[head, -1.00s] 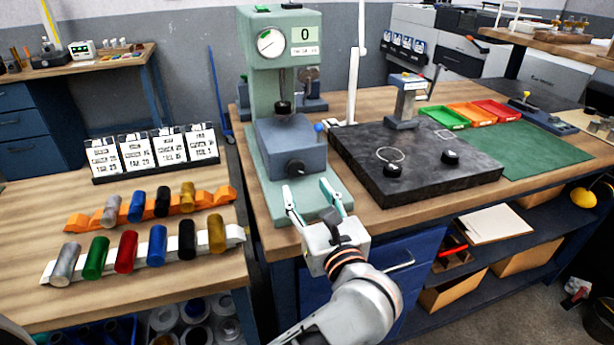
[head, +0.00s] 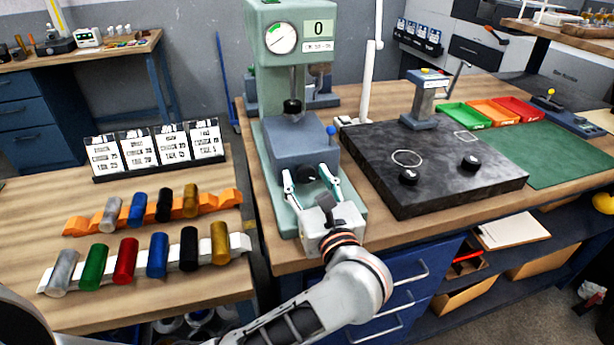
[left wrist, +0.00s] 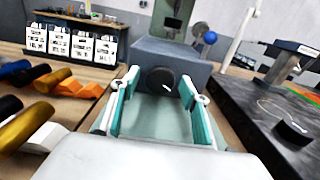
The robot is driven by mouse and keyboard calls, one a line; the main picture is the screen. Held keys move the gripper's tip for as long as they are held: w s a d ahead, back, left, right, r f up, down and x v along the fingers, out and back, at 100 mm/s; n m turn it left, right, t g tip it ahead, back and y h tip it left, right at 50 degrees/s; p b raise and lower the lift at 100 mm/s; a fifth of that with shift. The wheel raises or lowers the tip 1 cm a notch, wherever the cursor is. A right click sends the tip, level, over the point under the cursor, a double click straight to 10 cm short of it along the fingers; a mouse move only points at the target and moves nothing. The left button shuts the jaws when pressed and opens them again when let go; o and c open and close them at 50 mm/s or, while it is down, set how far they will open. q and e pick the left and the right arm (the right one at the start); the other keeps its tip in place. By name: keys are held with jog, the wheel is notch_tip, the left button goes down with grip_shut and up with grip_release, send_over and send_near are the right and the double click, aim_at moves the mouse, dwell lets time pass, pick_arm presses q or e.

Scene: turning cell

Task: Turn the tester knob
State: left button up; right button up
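The tester (head: 275,97) is a pale green press with a dial gauge and a small display reading 0. Its black knob (left wrist: 161,80) is on the front of the grey block (left wrist: 148,52), with a white mark on its face. In the head view the knob (head: 306,173) shows just beyond the fingers. My left gripper (head: 310,178) is open, with teal-lined fingers spread to either side of the knob's line. In the left wrist view the knob sits between the fingertips (left wrist: 158,82); I cannot tell whether they touch it. My right gripper is not in view.
A blue-tipped lever (head: 331,131) stands at the block's right. A black slab (head: 425,185) with two dark knobs lies to the right. Coloured cylinders on racks (head: 205,260) and standing cards (head: 158,151) fill the left bench. Drawers (head: 395,285) are below.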

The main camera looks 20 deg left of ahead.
pick_arm(q)
jog(key=c, duration=1.1)
jog(key=shift+o, duration=0.2)
jog(key=m+p, duration=0.2)
jog(key=shift+r+m, duration=0.2)
jog(key=shift+m, duration=0.1)
jog(key=shift+f+m, duration=0.15)
jog(key=shift+m, duration=0.25)
jog(key=o, duration=1.1)
jog(key=shift+c, duration=0.2)
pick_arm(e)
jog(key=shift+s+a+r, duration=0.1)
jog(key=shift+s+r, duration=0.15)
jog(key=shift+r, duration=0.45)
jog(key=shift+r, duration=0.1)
